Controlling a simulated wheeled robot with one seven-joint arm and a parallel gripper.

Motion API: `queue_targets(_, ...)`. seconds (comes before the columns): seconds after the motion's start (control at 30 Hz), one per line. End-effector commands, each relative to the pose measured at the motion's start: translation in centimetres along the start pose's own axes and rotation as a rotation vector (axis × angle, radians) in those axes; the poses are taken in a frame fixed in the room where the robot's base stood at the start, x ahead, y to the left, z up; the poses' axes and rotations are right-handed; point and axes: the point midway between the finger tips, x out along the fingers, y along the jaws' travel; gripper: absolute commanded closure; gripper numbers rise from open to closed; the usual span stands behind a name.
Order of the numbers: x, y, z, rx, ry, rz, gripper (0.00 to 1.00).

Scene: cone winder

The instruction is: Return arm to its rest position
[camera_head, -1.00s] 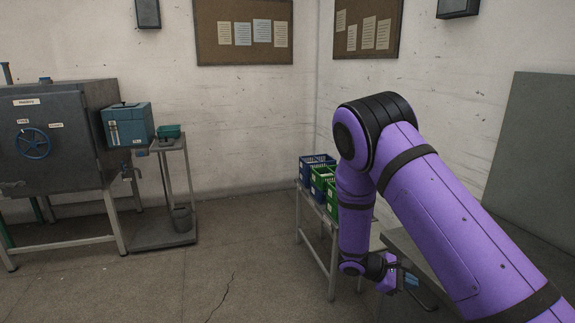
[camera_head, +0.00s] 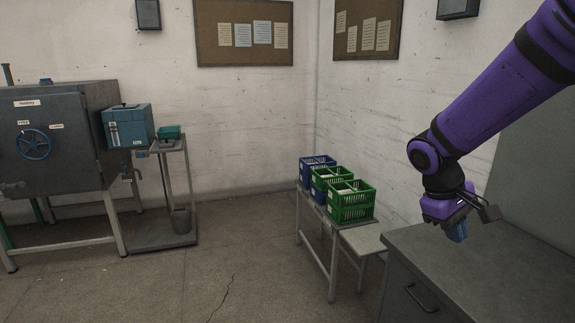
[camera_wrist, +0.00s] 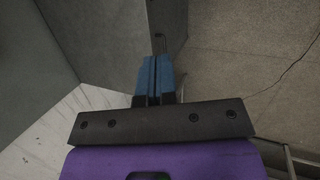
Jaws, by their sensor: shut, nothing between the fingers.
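My purple arm reaches in from the upper right in the head view. My gripper (camera_head: 458,232) hangs at its end, pointing down above the grey cabinet (camera_head: 480,262) on the right. In the wrist view my gripper (camera_wrist: 153,75) shows its two blue fingers pressed side by side, shut with nothing between them. The gripper appears apart from the cabinet top.
Blue and green crates (camera_head: 352,213) stand on a small table (camera_head: 332,262) left of the cabinet, with a low stool (camera_head: 364,240) beside it. A dark machine (camera_head: 60,145) and a cart (camera_head: 160,243) stand far left. The middle floor is clear.

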Motion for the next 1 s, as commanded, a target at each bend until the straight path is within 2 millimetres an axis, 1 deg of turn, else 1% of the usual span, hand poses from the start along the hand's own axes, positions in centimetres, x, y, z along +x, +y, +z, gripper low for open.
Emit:
queue_targets(0.03,-1.1,0.1,1.2,0.03,0.036,-0.021,1.0)
queue_targets(0.2,-3.7,-0.2,4.7,0.116,0.138,-0.088,1.0)
queue_targets(0.5,-7.5,-1.5,10.8,0.258,0.327,-0.189,1.0)
queue_targets(0.8,-9.9,-3.7,16.3,0.382,0.516,-0.268,1.0)
queue_targets(0.9,-10.3,-4.4,17.5,0.411,0.563,-0.285,1.0)
queue_targets(1.0,-10.6,-4.9,18.3,0.43,0.596,-0.297,1.0)
